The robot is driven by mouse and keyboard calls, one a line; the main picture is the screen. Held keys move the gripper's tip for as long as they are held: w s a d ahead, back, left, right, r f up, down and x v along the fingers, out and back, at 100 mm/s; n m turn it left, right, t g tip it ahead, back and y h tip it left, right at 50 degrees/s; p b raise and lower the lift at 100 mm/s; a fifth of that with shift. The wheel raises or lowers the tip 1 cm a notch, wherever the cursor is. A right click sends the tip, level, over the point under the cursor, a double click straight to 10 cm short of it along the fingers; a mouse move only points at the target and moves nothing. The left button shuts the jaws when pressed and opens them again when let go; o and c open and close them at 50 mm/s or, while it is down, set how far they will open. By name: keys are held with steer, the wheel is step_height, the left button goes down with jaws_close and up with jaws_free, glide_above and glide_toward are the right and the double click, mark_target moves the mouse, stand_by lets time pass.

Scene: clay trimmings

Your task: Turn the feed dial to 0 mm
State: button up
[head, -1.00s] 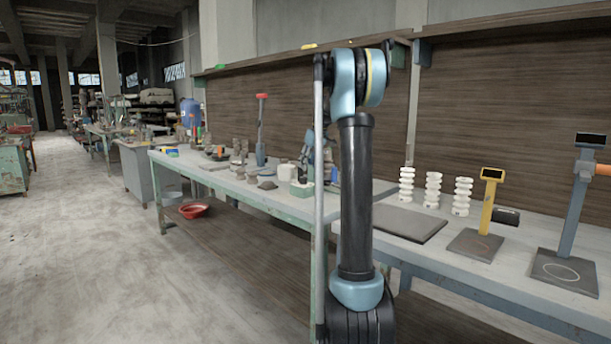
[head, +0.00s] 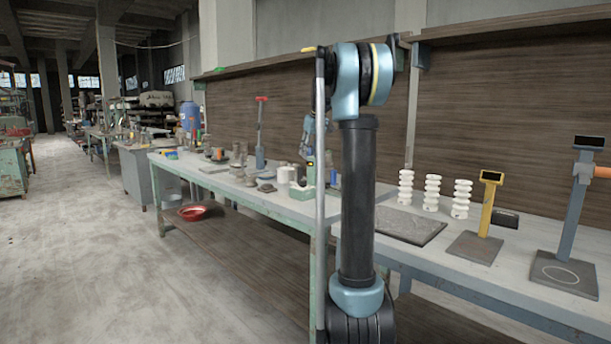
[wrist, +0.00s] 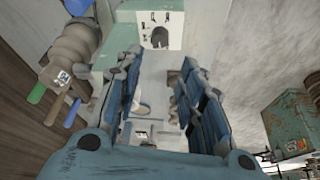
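In the wrist view a pale green box (wrist: 106,42) with a white front panel (wrist: 150,16) stands at the top. The panel bears dark marks and a dark arched shape (wrist: 160,38), which may be the feed dial; I cannot read a setting. My gripper (wrist: 158,95) is open, its two blue fingers apart with nothing seen held between them. The fingers point toward the box and appear apart from it. In the head view a small pale green and white block (head: 301,191) on the bench looks like the same box. My arm hides much of the gripper there.
The long bench (head: 262,199) holds several clay pieces and tools near the box. A brown stacked piece (wrist: 72,50) with coloured handles lies left of my fingers in the wrist view. White ribbed stacks (head: 432,192), a grey slab (head: 408,226) and a yellow stand (head: 487,205) are farther right.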

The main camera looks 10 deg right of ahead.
mark_target(303, 183)
steer(key=w+f, duration=0.1)
steer(key=f, duration=0.3)
steer(key=w+a+f+m, duration=0.1)
steer(key=w+f, duration=0.1)
steer(key=f, duration=0.3)
steer(key=w+a+f+m, duration=0.1)
steer(key=w+f, duration=0.1)
steer(key=f, duration=0.2)
steer(key=shift+f+h, duration=0.2)
steer(key=shift+h, duration=0.2)
steer(key=c, duration=0.8)
